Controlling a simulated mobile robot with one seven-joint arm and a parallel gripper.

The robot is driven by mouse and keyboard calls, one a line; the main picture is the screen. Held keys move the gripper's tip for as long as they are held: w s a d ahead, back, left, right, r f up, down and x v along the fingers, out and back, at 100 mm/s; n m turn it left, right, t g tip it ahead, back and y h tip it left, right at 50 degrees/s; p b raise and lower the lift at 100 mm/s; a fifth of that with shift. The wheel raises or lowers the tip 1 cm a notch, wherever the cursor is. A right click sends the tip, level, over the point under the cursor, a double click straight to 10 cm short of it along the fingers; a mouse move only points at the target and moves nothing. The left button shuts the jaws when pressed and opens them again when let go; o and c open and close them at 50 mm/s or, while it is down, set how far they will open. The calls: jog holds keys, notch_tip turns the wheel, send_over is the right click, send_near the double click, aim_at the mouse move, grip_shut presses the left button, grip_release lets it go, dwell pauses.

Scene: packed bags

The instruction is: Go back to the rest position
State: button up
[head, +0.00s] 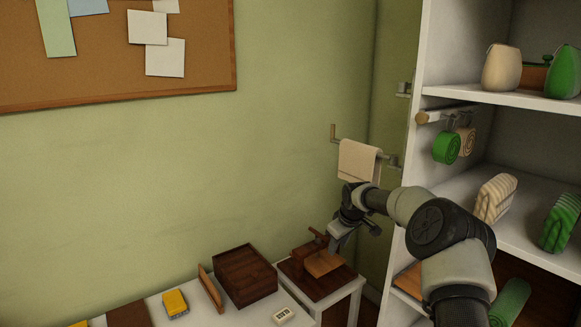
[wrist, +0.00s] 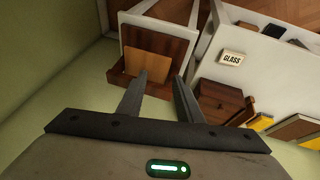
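My gripper (head: 340,236) is in the head view, on my arm reaching in from the right, above a small white side table (head: 348,298). In the wrist view its two fingers (wrist: 161,82) stand apart with nothing seen between them. Below the fingers is a dark wooden stand (head: 322,283) with a lighter brown block or pouch (head: 323,263) on it; the stand also shows in the wrist view (wrist: 185,50). The gripper looks to be above this stand, though its exact height is hard to tell.
A cream towel (head: 358,160) hangs on a wall rail just behind my gripper. A white shelf unit (head: 510,97) with bags and rolls stands right. A white table (head: 250,316) holds a dark wooden box (head: 245,275) and a GLASS label (wrist: 232,58). Open space lies before the green wall.

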jog(key=s+a+r+h, duration=0.1)
jog(key=s+a+r, duration=0.1)
jog(key=s+r, duration=0.3)
jog(key=s+a+r, duration=0.2)
jog(key=s+r, duration=0.1)
jog(key=r, duration=0.5)
jog(key=s+r+m+h, duration=0.1)
jog(key=s+r, duration=0.4)
jog(key=s, duration=0.3)
jog(key=s+r+m, duration=0.1)
jog(key=s+r, duration=0.4)
jog(key=s, duration=0.2)
jog(key=s+d+f+m+y, duration=0.15)
jog(key=s+m, duration=0.45)
jog(key=s, duration=2.2)
notch_tip(320, 180, up, 15)
jog(key=p, duration=1.4)
jog(key=shift+w+d+t+p, duration=0.15)
jog(key=shift+d+t+p, duration=0.15)
jog(key=shift+d+t, duration=0.1)
